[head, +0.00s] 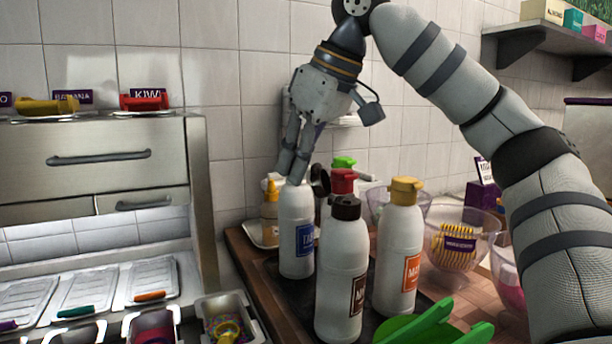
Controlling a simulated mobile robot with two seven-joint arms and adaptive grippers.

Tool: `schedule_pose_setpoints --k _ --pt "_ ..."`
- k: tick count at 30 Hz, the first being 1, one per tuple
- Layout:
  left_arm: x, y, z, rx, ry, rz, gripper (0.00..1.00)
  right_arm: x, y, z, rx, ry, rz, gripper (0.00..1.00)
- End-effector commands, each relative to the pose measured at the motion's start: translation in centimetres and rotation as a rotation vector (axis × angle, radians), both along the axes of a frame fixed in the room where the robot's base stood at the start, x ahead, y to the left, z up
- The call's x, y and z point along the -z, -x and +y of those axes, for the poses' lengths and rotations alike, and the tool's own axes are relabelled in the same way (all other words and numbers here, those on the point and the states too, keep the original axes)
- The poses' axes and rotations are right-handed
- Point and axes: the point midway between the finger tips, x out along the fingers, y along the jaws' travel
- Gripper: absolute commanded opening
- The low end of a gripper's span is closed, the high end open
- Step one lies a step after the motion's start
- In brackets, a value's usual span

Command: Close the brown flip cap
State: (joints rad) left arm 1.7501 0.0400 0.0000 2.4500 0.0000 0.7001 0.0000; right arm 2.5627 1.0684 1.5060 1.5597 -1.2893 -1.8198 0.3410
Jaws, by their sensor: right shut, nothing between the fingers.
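A white bottle (343,280) with a dark brown label stands at the front of the bottle group. Its dark brown cap (347,207) looks closed. Behind it to the left stands a white bottle (297,233) with a blue label. My right gripper (292,177) reaches down from above, shut and empty, with its fingertips at the top of the blue-labelled bottle. The fingers hide that bottle's top, and I cannot tell whether they touch it. A dark rounded piece (320,180) shows just right of the fingertips; I cannot tell whether it is an open cap. My left gripper is not in view.
Green tongs (430,325) lie at the front. Glass bowls (462,240) are at right. A metal topping station (100,170) fills the left.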

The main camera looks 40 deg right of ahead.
Motion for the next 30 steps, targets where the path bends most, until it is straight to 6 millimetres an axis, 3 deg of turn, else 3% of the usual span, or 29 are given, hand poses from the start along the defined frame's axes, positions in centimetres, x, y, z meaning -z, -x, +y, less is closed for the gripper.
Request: schedule_pose_setpoints --k 4,15,30 --pt "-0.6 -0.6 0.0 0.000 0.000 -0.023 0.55 -2.7 0.2 0.1 0.001 0.000 -0.007 0.00" --pt "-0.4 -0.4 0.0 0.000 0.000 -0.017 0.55 -7.4 0.0 0.0 0.001 0.000 0.000 0.00" --pt "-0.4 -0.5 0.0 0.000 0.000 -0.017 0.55 -7.6 0.0 0.0 0.001 0.000 0.000 0.00"
